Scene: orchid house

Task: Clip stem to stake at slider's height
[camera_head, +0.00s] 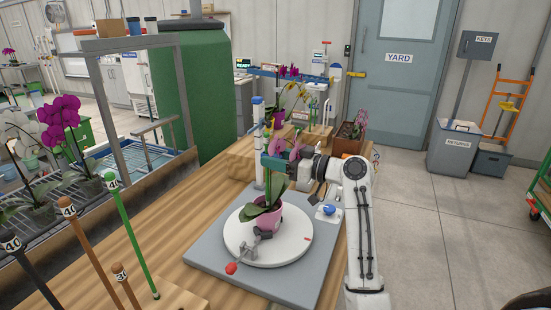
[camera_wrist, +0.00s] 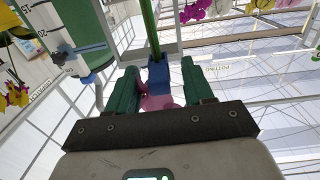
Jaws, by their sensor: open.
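The potted orchid in its pink pot (camera_head: 266,222) stands on a white turntable (camera_head: 240,248), with green leaves around the rim. My gripper (camera_head: 285,158) is above the pot, its green jaws apart. The stem is mostly hidden.
The turntable rests on a grey base (camera_head: 205,250) on a wooden bench (camera_head: 165,215). A red-tipped lever (camera_head: 232,268) and a blue knob (camera_head: 328,210) are near it. Several upright stakes (camera_head: 131,235) stand at front left. Another orchid (camera_head: 278,110) is behind my gripper.

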